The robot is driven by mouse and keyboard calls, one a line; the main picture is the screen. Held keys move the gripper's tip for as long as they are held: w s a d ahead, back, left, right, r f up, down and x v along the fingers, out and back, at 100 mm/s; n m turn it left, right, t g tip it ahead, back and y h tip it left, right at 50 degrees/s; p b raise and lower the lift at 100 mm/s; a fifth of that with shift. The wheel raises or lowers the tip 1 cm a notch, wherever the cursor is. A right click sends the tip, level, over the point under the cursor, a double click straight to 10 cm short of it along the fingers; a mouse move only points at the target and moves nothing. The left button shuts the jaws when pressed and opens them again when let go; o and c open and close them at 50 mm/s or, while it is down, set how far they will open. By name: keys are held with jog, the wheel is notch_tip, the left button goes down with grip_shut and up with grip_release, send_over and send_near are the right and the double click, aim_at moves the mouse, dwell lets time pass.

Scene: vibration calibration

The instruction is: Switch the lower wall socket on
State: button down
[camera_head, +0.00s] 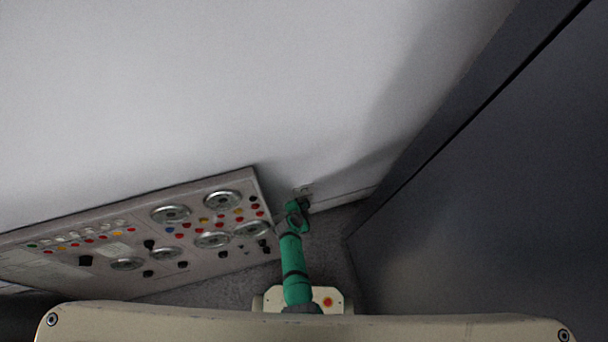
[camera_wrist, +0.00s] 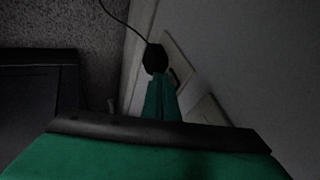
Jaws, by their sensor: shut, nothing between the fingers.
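A pale wall socket plate (camera_wrist: 181,56) shows in the wrist view, with a black plug (camera_wrist: 155,58) and its cord at its left side. A small dark switch-like part (camera_wrist: 173,77) sits on the plate close to my fingertips. A second pale plate (camera_wrist: 208,112) lies nearer the camera, partly hidden by my gripper. I cannot tell which is the lower socket. My gripper (camera_wrist: 161,78) is shut and empty, its green fingers pointing at the plug and plate; contact is unclear. In the head view, a small socket plate (camera_head: 303,190) shows low on the wall, just beyond my green arm's end.
A large control panel (camera_head: 195,222) with dials and coloured buttons stands close left of my arm. A dark grey surface (camera_head: 490,190) rises on the right. Speckled floor (camera_head: 330,235) shows between them. The white wall (camera_head: 220,90) above is bare.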

jog(key=shift+w+a, duration=0.1)
jog(key=shift+w, duration=0.1)
jog(key=shift+r, duration=0.1)
jog(key=shift+w+r, duration=0.1)
jog(key=shift+r, duration=0.6)
jog(key=s+r, duration=0.8)
jog(key=s, duration=0.1)
jog(key=shift+s+a+r, duration=0.2)
jog(key=shift+a+r, duration=0.05)
jog(key=shift+a, duration=0.2)
